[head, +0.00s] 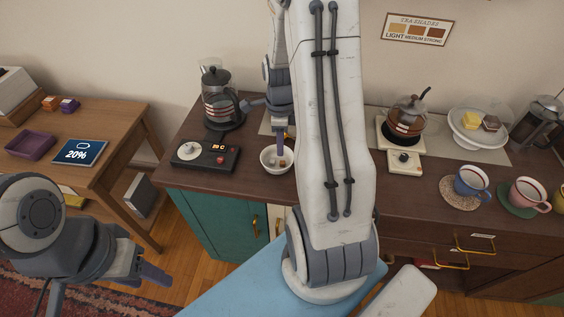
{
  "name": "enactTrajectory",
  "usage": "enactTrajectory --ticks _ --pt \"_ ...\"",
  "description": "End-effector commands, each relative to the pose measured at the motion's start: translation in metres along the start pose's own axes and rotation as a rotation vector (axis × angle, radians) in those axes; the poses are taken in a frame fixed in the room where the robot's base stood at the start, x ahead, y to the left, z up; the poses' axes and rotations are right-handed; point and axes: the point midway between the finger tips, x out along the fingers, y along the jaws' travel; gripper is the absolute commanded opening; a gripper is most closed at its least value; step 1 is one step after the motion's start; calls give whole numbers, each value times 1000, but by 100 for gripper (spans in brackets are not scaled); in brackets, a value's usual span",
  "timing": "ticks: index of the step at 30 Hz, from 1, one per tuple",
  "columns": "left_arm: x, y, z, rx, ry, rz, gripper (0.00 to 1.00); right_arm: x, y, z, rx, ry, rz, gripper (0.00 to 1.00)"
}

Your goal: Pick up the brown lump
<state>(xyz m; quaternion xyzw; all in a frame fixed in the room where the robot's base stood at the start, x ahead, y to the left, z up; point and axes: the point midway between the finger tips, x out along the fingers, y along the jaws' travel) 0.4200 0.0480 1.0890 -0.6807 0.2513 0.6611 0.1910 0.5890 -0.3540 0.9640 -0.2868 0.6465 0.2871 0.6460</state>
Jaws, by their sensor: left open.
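A white bowl (265,159) stands on the dark counter, with small white and brownish pieces inside, too small to tell apart. A brown lump (284,162) seems to be among them. My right gripper (282,143) points down just above the bowl, its fingers overlapping the bowl's inside in the picture. I cannot tell whether it touches anything or holds a piece. My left gripper (150,275) is open and empty at the lower left, away from the counter, over the floor.
A control box (204,155) and a glass press (219,98) stand left of the bowl. My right arm hides the counter's middle.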

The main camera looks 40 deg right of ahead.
Motion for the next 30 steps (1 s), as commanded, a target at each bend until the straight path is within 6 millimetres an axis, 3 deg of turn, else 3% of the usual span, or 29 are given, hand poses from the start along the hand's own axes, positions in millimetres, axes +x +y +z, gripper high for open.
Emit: enactTrajectory --ticks 7,15,24,26,27,30 --pt "-5 0 0 0 0 0 50 20 2 -2 -2 1 4 29" --pt "-12 1 -1 0 0 0 50 58 3 -5 -4 0 3 29" --pt "-11 1 -1 0 0 0 50 64 3 -6 -3 0 2 29" --pt "-11 1 -1 0 0 0 50 64 3 -6 -3 0 3 5" --pt "-11 1 -1 0 0 0 50 64 3 -6 -3 0 3 0" --pt "-11 1 -1 0 0 0 50 64 3 -6 -3 0 3 0"
